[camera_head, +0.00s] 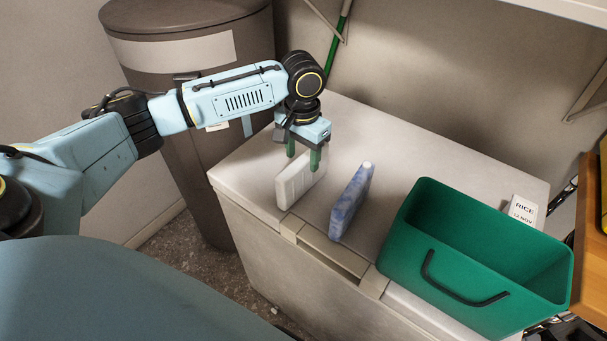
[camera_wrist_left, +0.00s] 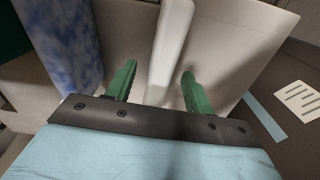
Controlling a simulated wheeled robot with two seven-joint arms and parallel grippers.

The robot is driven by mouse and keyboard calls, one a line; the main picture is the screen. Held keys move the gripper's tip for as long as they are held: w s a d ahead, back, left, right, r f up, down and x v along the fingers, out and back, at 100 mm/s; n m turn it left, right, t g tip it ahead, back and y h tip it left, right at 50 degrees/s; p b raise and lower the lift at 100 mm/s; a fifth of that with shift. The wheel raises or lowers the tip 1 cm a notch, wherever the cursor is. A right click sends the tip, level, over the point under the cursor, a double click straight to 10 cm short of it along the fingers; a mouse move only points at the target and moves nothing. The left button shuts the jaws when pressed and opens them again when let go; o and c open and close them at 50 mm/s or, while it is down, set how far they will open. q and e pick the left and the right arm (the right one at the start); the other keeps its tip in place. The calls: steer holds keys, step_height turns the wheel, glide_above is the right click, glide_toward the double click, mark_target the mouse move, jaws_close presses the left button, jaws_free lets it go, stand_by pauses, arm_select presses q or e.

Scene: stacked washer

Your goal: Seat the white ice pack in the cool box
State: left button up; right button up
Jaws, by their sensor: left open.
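The white ice pack (camera_head: 294,183) stands upright on the pale chest lid, left of a blue mottled pack. In the left wrist view the white pack (camera_wrist_left: 171,45) shows between the two fingers. My left gripper (camera_head: 303,157) is open, its green fingers pointing down at the top of the white pack, apart from each other. In the wrist view its fingertips (camera_wrist_left: 156,82) lie on either side of the pack; whether they touch it I cannot tell. The green open box (camera_head: 400,245), likely the cool box, stands to the right with a black handle; its visible inside looks empty. My right gripper is not in view.
The blue mottled pack (camera_head: 351,203) stands upright between the white pack and the green box, and also shows in the wrist view (camera_wrist_left: 68,40). A rice label card (camera_head: 523,211) lies behind the box. A brown bin (camera_head: 190,110) stands behind my left arm. The chest lid's back middle is clear.

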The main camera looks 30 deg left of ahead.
mark_target(304, 169)
arm_select(q)
steer(key=f, duration=0.5)
steer(key=shift+w+f, duration=0.3)
steer(key=shift+w, duration=0.1)
steer(key=shift+c, duration=0.3)
steer(key=shift+r, duration=0.1)
jaws_close()
